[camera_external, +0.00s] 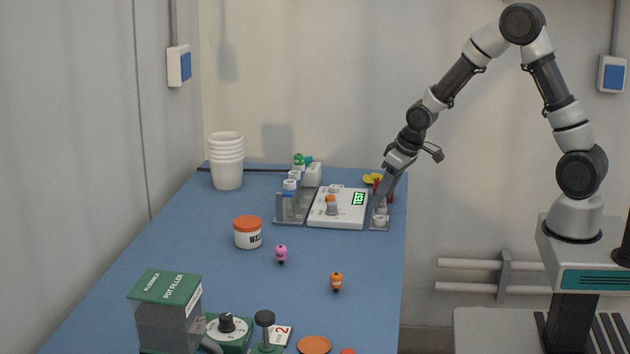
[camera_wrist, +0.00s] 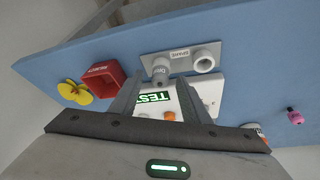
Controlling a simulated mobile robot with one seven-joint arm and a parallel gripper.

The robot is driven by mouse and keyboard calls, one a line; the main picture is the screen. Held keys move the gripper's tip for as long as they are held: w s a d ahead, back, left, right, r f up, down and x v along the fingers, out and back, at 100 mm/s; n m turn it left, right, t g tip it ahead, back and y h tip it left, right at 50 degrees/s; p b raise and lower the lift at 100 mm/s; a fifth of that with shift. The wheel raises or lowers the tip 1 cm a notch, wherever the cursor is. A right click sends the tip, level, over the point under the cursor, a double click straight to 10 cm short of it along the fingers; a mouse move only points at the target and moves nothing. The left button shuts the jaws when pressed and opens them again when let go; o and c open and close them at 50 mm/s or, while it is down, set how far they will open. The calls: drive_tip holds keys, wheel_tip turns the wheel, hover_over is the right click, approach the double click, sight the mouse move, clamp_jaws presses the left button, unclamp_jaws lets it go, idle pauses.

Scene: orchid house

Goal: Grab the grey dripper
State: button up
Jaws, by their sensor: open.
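A grey dripper (camera_wrist: 161,70) with dark lettering stands on a grey plate (camera_wrist: 183,60) labelled SPARE, beside an open whitish cup-like holder (camera_wrist: 204,63). My gripper (camera_wrist: 160,84) is open in the wrist view, with one finger to each side of the grey dripper's near end. I cannot tell whether the fingers touch it. In the outside view my gripper (camera_external: 382,194) points down over the same small plate (camera_external: 379,228) at the table's right edge, and the dripper is hard to make out there.
A white tester (camera_external: 337,220) with a green TEST display is just left. A red REJECT box (camera_wrist: 101,75) and yellow flower-like piece (camera_wrist: 75,92) lie close by. Pink (camera_external: 281,253) and orange (camera_external: 336,281) pieces stand nearer the front. The blue table's middle is mostly free.

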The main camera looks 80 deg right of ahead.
clamp_jaws()
